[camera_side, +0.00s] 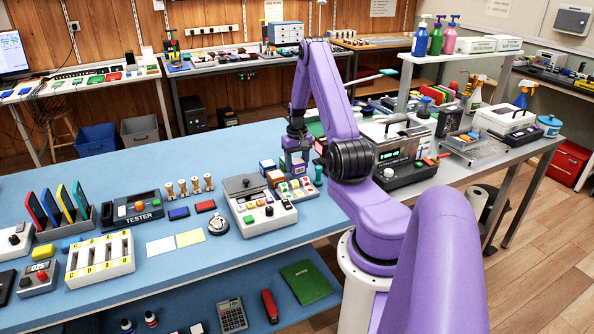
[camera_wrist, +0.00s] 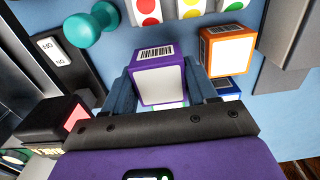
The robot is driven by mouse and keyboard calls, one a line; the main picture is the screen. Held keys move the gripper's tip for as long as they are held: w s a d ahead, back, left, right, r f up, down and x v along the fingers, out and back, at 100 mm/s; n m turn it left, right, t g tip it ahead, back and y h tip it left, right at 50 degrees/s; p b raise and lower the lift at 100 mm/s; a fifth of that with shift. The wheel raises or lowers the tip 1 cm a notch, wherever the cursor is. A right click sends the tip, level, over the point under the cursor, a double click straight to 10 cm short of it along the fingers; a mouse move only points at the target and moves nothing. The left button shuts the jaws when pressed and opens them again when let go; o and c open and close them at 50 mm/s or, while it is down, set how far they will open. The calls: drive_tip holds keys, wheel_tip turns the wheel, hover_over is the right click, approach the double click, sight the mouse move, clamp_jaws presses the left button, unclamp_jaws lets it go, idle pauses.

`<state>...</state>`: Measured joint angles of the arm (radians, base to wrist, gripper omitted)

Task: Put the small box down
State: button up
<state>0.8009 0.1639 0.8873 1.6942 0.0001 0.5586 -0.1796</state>
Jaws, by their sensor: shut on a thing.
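A small purple box (camera_wrist: 160,82) with a white front label and a barcode on top sits between the two blue fingers of my gripper (camera_wrist: 160,92) in the wrist view. The gripper is shut on it. In the side view my gripper (camera_side: 296,150) points down over the blue table, with the purple box (camera_side: 289,163) partly hidden by the fingers. I cannot tell whether its base touches anything. An orange box (camera_wrist: 228,50) and a blue box (camera_wrist: 226,88) with white faces stand close by on the right in the wrist view.
A teal knobbed piece (camera_wrist: 92,25) is close to the gripper's left. White panels with coloured dots (camera_wrist: 186,8) are just beyond the box. A black-and-silver device (camera_side: 393,152) stands to the right in the side view. The blue table (camera_side: 170,155) is clear at the back left.

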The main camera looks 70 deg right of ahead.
sight(297, 170)
drive_tip(key=shift+f, duration=1.5)
drive_tip(key=shift+f, duration=0.15)
drive_tip(key=o, duration=1.1)
